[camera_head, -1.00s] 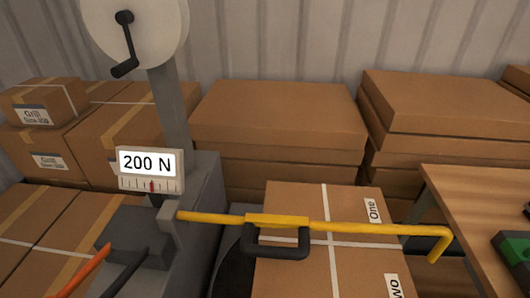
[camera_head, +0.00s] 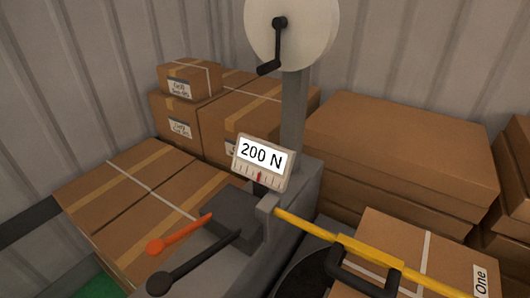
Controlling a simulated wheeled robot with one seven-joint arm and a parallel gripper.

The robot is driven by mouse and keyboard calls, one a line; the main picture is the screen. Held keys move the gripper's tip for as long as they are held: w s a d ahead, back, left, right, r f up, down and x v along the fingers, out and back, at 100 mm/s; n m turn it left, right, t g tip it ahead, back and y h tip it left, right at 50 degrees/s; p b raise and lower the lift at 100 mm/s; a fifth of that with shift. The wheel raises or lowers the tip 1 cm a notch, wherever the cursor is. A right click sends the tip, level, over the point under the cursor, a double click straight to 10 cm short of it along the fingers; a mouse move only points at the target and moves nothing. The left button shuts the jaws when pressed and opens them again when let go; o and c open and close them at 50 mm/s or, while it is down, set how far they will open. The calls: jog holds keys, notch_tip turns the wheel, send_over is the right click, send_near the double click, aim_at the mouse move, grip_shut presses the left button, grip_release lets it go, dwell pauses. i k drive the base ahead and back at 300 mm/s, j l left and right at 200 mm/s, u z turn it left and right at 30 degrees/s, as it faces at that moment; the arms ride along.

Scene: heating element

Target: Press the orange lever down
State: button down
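The orange lever (camera_head: 180,234) shows at the lower left of the head view. It slants from the grey machine block (camera_head: 236,215) down and left to a rounded orange end. A longer black lever (camera_head: 195,264) sits beside it, nearer to me, and also ends in a rounded knob. A gauge (camera_head: 262,158) reading "200 N" stands on the machine above the levers, with a red mark on its scale. My gripper is not in view, and nothing touches the orange lever.
A yellow bar (camera_head: 320,234) with a black handle (camera_head: 360,275) reaches right from the machine over a cardboard box (camera_head: 405,240). Boxes (camera_head: 150,190) lie behind and left of the levers. A grey post (camera_head: 293,110) carries a white reel (camera_head: 292,30) with a black crank.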

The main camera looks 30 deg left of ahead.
aim_at(155, 247)
jog(key=u, duration=1.3)
